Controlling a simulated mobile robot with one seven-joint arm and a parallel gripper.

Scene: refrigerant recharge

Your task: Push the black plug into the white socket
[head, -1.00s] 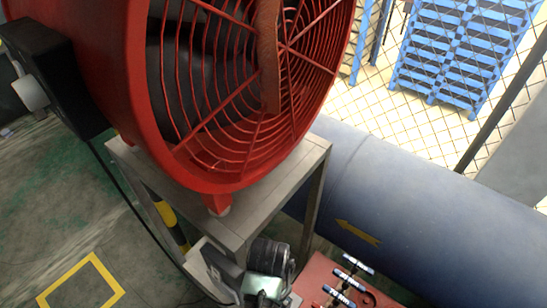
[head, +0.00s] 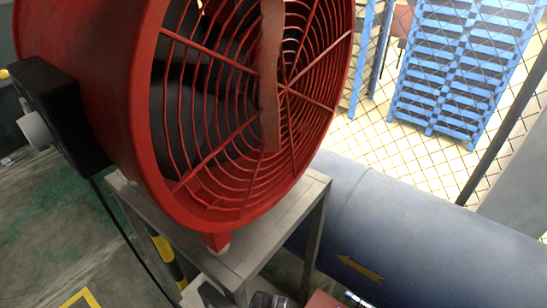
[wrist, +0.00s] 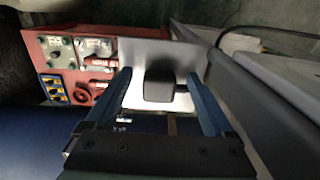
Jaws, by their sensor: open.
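In the wrist view my gripper (wrist: 158,76) is open, with one finger on each side of a dark rounded block (wrist: 159,83). The block looks like the black plug. It stands in front of a white panel (wrist: 140,50), which may belong to the white socket. I cannot tell whether block and panel touch, or whether the fingers touch the block. No socket opening shows. In the head view only a dark piece at the bottom edge may be my arm, and the fingers are out of frame.
A red fan (head: 215,215) stands on a metal stand (head: 262,232). A black box (head: 60,118) on its side has a dark cable running down. A blue pipe (head: 425,230) lies to the right. A red panel (wrist: 60,45) with valves and labels is at the upper left in the wrist view.

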